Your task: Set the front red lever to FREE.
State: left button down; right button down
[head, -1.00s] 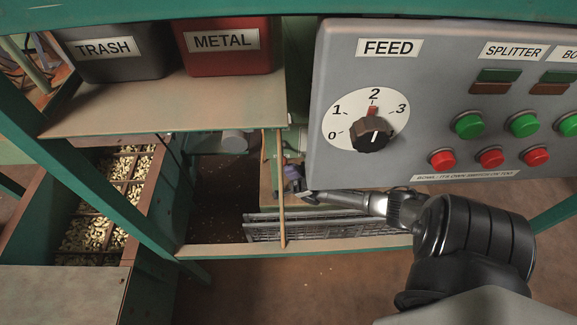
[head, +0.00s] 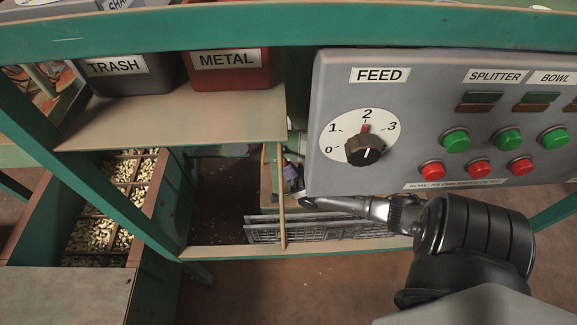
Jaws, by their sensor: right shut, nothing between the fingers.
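No red lever can be made out in the head view. My right gripper (head: 308,201) reaches in from the right under the grey control panel (head: 330,90). It is shut and looks empty, its tip small and close to a dark purple-grey part (head: 291,178) behind the panel's lower left corner. I cannot tell whether they touch. My left gripper is not in view.
The panel carries a FEED dial (head: 366,148) pointing at 2, and green and red buttons. A TRASH bin (head: 118,72) and METAL bin (head: 229,68) stand on a shelf. A wooden post (head: 281,225) and metal grating (head: 340,228) are near my gripper. A nut hopper (head: 150,190) is at left.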

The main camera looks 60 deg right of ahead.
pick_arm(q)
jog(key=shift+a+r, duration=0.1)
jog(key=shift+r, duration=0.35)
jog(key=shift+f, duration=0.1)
